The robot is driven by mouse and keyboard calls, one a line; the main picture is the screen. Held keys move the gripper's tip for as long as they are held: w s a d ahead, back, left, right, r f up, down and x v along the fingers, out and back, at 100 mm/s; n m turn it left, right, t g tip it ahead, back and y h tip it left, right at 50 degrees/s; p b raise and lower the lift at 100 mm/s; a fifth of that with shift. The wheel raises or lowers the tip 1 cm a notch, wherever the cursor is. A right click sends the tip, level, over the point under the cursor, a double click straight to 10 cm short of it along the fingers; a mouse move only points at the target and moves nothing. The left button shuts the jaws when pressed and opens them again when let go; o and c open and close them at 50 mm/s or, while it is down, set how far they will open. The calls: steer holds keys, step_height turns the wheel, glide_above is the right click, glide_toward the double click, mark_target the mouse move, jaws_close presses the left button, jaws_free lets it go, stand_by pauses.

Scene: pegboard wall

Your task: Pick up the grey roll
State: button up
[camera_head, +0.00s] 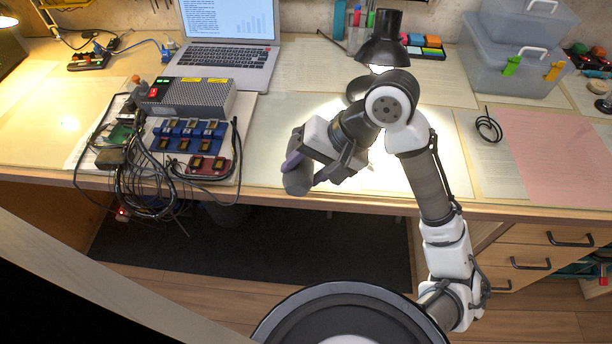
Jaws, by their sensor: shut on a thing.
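A grey rounded thing, which looks like the grey roll (297,181), is at the end of my gripper (312,172). My gripper is shut on it and holds it near the table's front edge, to the left of my wrist. The fingers hide part of the roll. From this high angle I cannot tell how far it is above the tabletop.
A grey power box (190,96), blue and red switch modules (190,135) and tangled cables are on the left. A laptop (228,50) and a black lamp (385,45) stand behind. Clear bins (515,60) are at the back right. Paper sheets (560,150) lie at right.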

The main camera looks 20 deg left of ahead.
step_height(320, 180, up, 15)
steer(key=p, duration=0.1)
steer(key=shift+p, duration=0.4)
